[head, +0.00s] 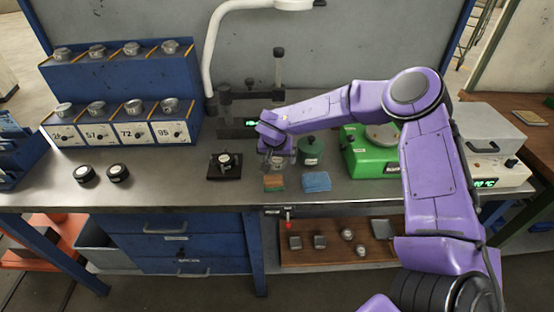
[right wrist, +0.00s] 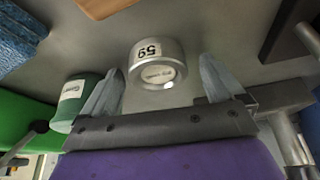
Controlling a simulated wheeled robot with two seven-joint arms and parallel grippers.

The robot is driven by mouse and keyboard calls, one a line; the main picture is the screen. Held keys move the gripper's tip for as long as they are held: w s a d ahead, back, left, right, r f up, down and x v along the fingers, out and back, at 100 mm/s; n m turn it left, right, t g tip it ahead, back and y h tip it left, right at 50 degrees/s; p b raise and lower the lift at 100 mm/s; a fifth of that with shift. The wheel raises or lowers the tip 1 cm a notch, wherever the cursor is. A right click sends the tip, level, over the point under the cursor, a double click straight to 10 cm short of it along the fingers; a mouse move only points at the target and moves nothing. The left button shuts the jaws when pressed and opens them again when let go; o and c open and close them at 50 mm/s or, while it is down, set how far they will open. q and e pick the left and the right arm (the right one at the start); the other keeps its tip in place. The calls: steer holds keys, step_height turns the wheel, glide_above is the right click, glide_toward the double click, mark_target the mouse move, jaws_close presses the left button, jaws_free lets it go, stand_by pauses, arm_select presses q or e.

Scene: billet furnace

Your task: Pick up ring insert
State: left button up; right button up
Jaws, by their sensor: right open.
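A silvery metal ring insert (right wrist: 157,64) with a number label on its side and a pale label on its face stands on the steel bench. In the right wrist view it sits between the two spread fingers of my right gripper (right wrist: 161,68), with a visible gap on each side. In the head view my right gripper (head: 277,159) is low over the bench and largely hides the ring insert. My left gripper is in neither view.
A green canister (head: 311,151) stands close right of my gripper. An orange-brown block (head: 274,183) and a blue cloth (head: 316,182) lie in front. A black stand (head: 225,168) is left, a green machine (head: 365,158) right. A blue rack (head: 120,95) holds several metal pieces.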

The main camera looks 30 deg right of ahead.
steer(key=shift+s+r, duration=0.2)
steer(key=shift+w, duration=0.1)
steer(key=c, duration=1.6)
